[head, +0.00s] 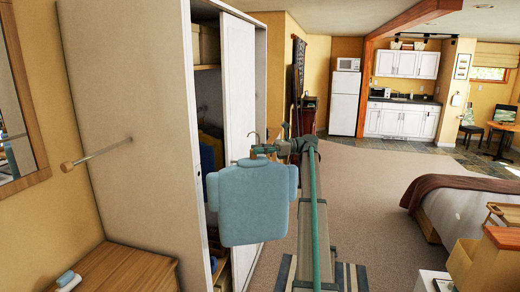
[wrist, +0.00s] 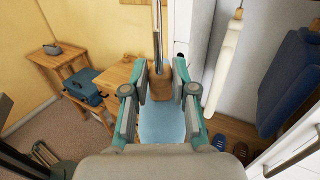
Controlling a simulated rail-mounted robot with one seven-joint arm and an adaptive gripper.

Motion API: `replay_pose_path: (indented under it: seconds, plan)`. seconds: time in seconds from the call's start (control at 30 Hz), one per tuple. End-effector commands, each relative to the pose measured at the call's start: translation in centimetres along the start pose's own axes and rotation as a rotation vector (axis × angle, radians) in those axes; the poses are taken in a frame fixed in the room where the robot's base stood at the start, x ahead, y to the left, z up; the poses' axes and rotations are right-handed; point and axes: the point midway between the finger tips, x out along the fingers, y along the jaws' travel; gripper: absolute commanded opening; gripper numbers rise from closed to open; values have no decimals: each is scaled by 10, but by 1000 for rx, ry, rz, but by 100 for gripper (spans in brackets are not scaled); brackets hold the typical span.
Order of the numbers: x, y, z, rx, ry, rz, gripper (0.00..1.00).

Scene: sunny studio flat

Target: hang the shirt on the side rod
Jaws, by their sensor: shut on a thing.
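A light blue shirt (head: 250,200) hangs from my gripper in the head view, in front of the open wardrobe. My gripper (head: 268,149) is shut on the shirt's hanger, and the hanger's hook (head: 256,136) sticks up. In the wrist view a brown wooden part (wrist: 158,82) lies between the fingertips (wrist: 159,90), with the blue shirt (wrist: 160,122) below it. The side rod (head: 100,152) juts from the wardrobe's outer left side and ends in a wooden knob (head: 66,167). The shirt is well to the right of the rod, apart from it.
The wardrobe (head: 135,100) has its white door (head: 240,90) partly open, with clothes and shelves inside. A wooden table (head: 125,270) stands below the rod. The wrist view shows shoes (wrist: 230,151) on the wardrobe floor. A bed (head: 465,208) is at right.

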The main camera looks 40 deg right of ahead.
Motion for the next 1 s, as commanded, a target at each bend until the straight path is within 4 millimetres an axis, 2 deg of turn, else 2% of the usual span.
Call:
replay_pose_path:
  seconds: [1.0]
  plan:
    - [40,74,0,0,-1,-1,0]
